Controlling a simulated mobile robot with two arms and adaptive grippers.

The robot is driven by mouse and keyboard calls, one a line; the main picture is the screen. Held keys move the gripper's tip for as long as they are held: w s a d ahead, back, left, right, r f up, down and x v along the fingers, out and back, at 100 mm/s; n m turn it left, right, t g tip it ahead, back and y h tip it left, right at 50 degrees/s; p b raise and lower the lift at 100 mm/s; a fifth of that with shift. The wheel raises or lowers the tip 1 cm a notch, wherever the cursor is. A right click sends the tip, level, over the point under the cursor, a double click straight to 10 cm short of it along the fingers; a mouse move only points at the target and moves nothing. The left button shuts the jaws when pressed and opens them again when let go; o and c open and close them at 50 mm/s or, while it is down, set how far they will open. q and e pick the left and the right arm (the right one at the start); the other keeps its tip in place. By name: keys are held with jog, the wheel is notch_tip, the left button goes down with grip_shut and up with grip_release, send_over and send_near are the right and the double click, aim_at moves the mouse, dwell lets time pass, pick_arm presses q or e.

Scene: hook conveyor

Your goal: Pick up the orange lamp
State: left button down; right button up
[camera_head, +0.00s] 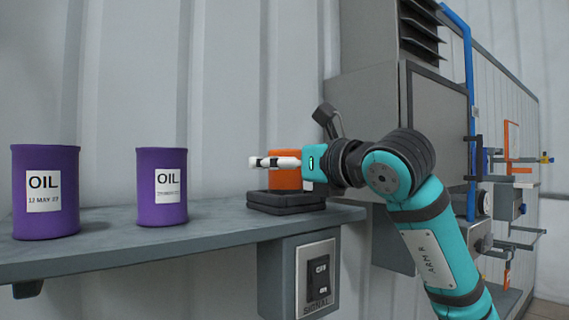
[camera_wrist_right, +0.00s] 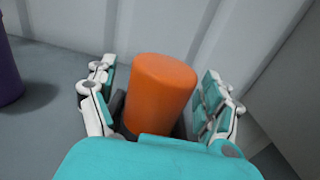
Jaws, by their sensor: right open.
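The orange lamp (camera_head: 285,178) stands upright on a dark base (camera_head: 286,201) near the right end of the grey shelf (camera_head: 215,226). My right gripper (camera_head: 276,162) is at the lamp, and its white fingers cover part of the lamp's front in the head view. In the right wrist view the lamp (camera_wrist_right: 161,90) stands between the two open fingers of my right gripper (camera_wrist_right: 158,100). A gap shows on the right side; on the left the finger is close, and I cannot tell whether it touches. The lamp's lower part is hidden by the gripper's palm. My left gripper is not in view.
Two purple oil cans (camera_head: 46,191) (camera_head: 161,187) stand on the shelf to the left. A switch box (camera_head: 317,272) hangs below the shelf's right end. A grey cabinet (camera_head: 400,110) stands close on the right. A corrugated wall is behind the shelf.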

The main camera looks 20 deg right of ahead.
jog(key=shift+s+d, duration=0.1)
jog(key=shift+s, duration=0.05)
jog(key=c, duration=1.3)
jog(key=shift+r, duration=0.1)
